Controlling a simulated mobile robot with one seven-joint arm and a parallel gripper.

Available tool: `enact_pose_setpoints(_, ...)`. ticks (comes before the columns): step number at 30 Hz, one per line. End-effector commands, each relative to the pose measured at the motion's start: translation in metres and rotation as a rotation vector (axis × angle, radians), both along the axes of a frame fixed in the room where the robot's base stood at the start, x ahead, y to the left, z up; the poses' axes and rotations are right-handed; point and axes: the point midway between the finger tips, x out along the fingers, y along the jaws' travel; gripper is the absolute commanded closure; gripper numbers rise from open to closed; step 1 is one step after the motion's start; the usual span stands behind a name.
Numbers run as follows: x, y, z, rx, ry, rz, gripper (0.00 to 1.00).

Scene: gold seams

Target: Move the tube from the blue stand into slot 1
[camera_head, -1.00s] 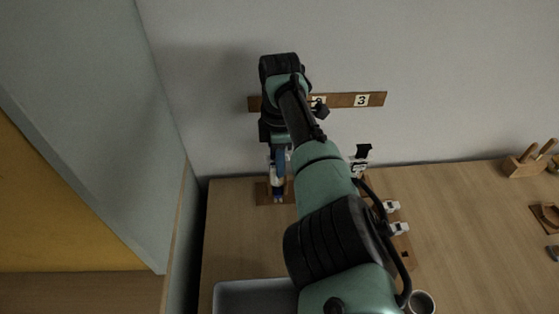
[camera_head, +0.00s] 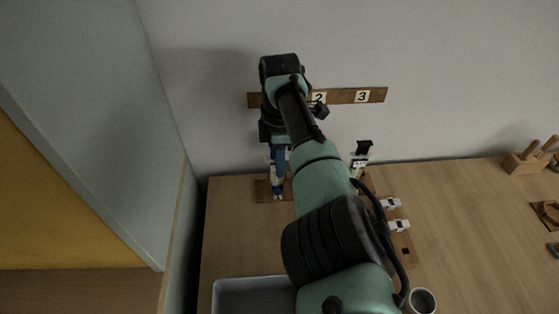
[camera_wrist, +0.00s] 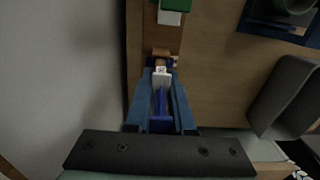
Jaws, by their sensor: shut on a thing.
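My gripper (camera_wrist: 161,95) points down at the left end of a brown board by the wall; in the head view (camera_head: 278,188) it shows below the number plate. Its blue fingers are shut on a narrow blue-and-white piece (camera_wrist: 160,78), seemingly the tube. Its lower end is close to the board (camera_head: 262,191); I cannot tell whether it is seated in a slot. The number plate (camera_head: 345,97) shows 2 and 3; the 1 is hidden behind my arm. A dark blue stand (camera_wrist: 262,17) with a green round part shows at the wrist view's upper right.
A green-and-white block (camera_wrist: 171,14) sits farther along the board. A grey tray (camera_head: 245,284) lies at the front. A black-topped white piece (camera_head: 361,158), small white fittings (camera_head: 398,226) and a cup (camera_head: 422,300) stand to the right. The wall is close behind.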

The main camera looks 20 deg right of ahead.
Motion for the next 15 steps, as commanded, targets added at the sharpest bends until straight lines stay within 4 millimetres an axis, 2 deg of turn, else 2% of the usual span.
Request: enact_pose_setpoints(15, 0.0001, 0.0004, -0.0043, 0.001, 0.000, 0.000, 1.00)
